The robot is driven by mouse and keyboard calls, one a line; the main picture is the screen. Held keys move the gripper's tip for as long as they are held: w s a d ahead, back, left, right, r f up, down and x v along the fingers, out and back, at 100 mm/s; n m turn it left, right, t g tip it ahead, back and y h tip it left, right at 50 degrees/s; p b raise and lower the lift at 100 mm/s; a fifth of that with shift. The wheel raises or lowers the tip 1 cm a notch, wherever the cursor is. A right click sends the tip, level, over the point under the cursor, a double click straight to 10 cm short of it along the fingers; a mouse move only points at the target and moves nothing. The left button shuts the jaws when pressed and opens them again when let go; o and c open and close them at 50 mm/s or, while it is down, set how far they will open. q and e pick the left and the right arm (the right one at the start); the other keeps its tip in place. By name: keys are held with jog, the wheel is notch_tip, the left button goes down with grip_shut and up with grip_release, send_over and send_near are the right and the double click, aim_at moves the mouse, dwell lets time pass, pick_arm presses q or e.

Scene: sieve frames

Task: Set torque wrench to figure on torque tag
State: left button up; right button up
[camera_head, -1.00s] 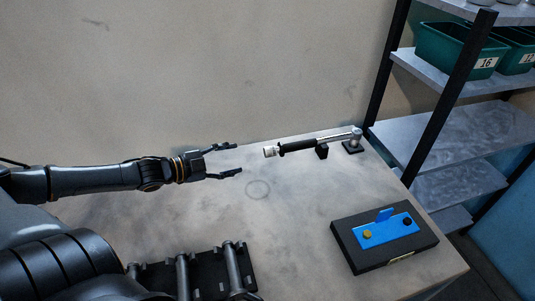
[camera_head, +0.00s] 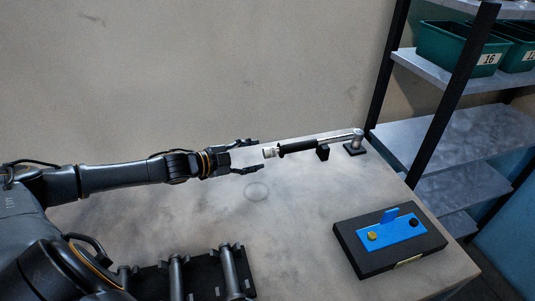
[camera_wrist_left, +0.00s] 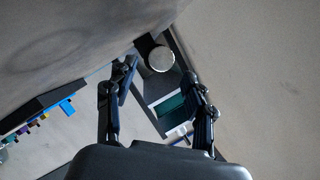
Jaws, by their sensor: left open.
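The torque wrench (camera_head: 297,147) lies level on black supports near the table's back edge. It has a black handle, a silver knob (camera_head: 270,152) at its left end and a silver head at its right end. My left gripper (camera_head: 258,155) is open, its fingers pointing right at the knob end, with the knob at or just beyond the fingertips. In the left wrist view the knob's round end (camera_wrist_left: 160,58) shows ahead between the open fingers (camera_wrist_left: 160,75). I cannot make out a torque tag or any scale reading. My right gripper is not in view.
A black box with a blue plate (camera_head: 403,229) and yellow and black knobs sits at the front right. A black rack with grey cylinders (camera_head: 205,277) is at the front left. Shelves with green bins (camera_head: 447,45) stand right. The table's middle is clear, with a faint ring mark.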

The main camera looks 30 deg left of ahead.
aim_at(264, 152)
pick_arm(q)
jog(key=shift+w+d, duration=0.15)
jog(key=shift+w, duration=0.3)
jog(key=p+x, duration=0.1)
jog(key=x, duration=0.1)
jog(key=shift+w+d, duration=0.15)
jog(key=shift+w, duration=0.1)
jog(key=shift+x, duration=1.05)
jog(key=shift+s+f, duration=0.1)
jog(key=shift+f, duration=0.1)
